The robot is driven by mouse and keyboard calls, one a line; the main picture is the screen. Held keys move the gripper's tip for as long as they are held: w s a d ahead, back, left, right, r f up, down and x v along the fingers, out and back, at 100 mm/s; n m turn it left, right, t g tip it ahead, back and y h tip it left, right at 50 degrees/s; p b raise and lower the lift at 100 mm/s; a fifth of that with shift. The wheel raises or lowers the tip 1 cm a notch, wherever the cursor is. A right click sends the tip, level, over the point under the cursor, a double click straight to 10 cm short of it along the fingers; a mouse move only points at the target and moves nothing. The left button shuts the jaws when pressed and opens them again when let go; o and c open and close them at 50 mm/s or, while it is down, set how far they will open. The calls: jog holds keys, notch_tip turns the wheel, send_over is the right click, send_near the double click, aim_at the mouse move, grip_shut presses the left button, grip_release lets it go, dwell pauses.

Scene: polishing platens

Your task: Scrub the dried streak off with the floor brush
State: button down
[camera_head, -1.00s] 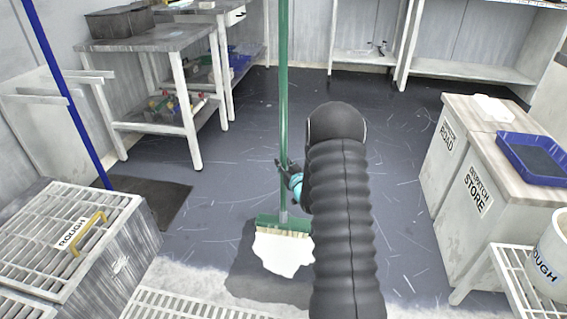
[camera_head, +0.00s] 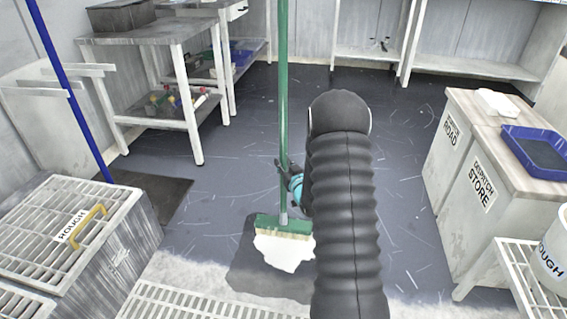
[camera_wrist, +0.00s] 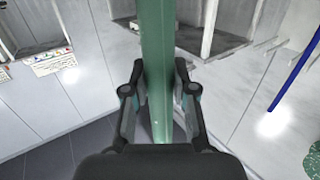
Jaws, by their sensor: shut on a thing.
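The floor brush has a long green handle (camera_head: 283,90) standing nearly upright and a green head (camera_head: 283,224) with pale bristles on the floor. My gripper (camera_head: 292,178) is shut on the handle above the head, partly hidden by my black arm. In the wrist view the handle (camera_wrist: 157,60) runs between the two fingers of my gripper (camera_wrist: 160,100). A white patch (camera_head: 285,252), which looks like the dried streak, lies on a dark grey area (camera_head: 262,284) of floor, right at the bristles. My arm hides the right side of this area.
A slatted box labelled ROUGH (camera_head: 100,222) stands at left, with a dark mat (camera_head: 150,196) behind it. A blue pole (camera_head: 70,95) leans there. A cabinet (camera_head: 462,170) with a blue tray (camera_head: 538,150) and a bucket (camera_head: 552,248) are at right. The floor behind the brush is clear.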

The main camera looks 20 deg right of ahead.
jog(key=shift+s+a+r, duration=0.15)
jog(key=shift+s+a, duration=0.2)
jog(key=shift+s, duration=0.2)
jog(key=shift+s+a+b, duration=0.25)
jog(key=shift+s+a, duration=0.25)
jog(key=shift+s, duration=0.25)
jog(key=shift+s+a+b, duration=0.2)
jog(key=shift+s+a, duration=0.3)
jog(key=shift+s, duration=0.3)
jog(key=shift+s+a, duration=0.5)
jog(key=shift+s, duration=0.2)
jog(key=shift+s+a, duration=0.5)
jog(key=shift+s, duration=0.15)
